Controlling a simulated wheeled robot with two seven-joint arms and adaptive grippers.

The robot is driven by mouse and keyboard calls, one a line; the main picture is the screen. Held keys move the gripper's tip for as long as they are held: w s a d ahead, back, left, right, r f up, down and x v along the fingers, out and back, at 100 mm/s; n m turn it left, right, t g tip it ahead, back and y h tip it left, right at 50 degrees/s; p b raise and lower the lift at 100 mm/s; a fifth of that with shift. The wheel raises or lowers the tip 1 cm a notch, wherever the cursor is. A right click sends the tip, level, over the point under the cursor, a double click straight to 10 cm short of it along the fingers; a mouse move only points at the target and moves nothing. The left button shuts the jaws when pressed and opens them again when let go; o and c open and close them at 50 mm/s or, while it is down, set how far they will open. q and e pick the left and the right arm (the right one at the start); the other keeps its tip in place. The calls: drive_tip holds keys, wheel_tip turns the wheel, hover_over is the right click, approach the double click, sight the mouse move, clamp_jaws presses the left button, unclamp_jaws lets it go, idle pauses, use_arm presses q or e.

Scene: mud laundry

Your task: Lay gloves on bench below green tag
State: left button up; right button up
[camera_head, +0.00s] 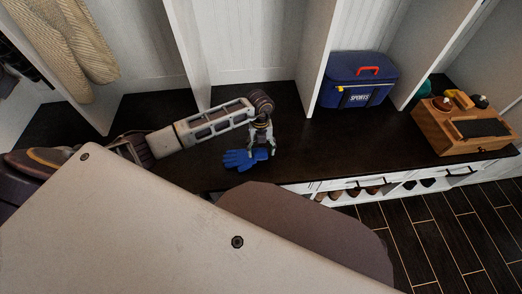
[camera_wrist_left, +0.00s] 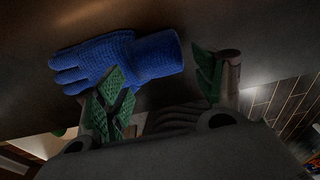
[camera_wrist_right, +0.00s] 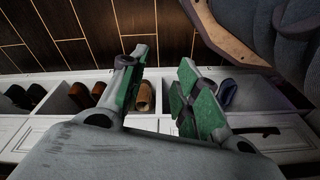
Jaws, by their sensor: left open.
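Blue knitted gloves (camera_head: 240,160) lie on the dark bench top (camera_head: 300,134) near its front edge; I cannot tell whether one or two are stacked. They also show in the left wrist view (camera_wrist_left: 148,58). My left gripper (camera_head: 261,152) points down over their cuff end, fingers apart. In the left wrist view, the open fingers (camera_wrist_left: 160,84) stand beside the cuff, with nothing clearly gripped. My right gripper (camera_wrist_right: 160,92) is open and empty in the right wrist view, in front of the shoe cubbies; it is not in the head view. I see no green tag.
A blue sports cooler (camera_head: 357,82) stands in the bench bay right of the gloves. A wooden box (camera_head: 462,128) sits at the right end. White dividers (camera_head: 324,50) split the bench. Bare bench lies between gloves and cooler. Shoes (camera_wrist_right: 80,94) fill cubbies below.

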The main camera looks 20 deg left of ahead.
use_arm(q)
wheel_tip(320, 180, up, 10)
drive_tip(key=w+p, duration=0.1)
drive_tip(key=p, duration=0.1)
drive_tip(key=shift+a+r, duration=0.2)
drive_tip(key=shift+a, duration=0.1)
use_arm(e)
wheel_tip(320, 180, down, 7)
drive_tip(key=d, duration=0.1)
drive_tip(key=shift+s+d+r, duration=0.2)
drive_tip(key=shift+s, duration=0.05)
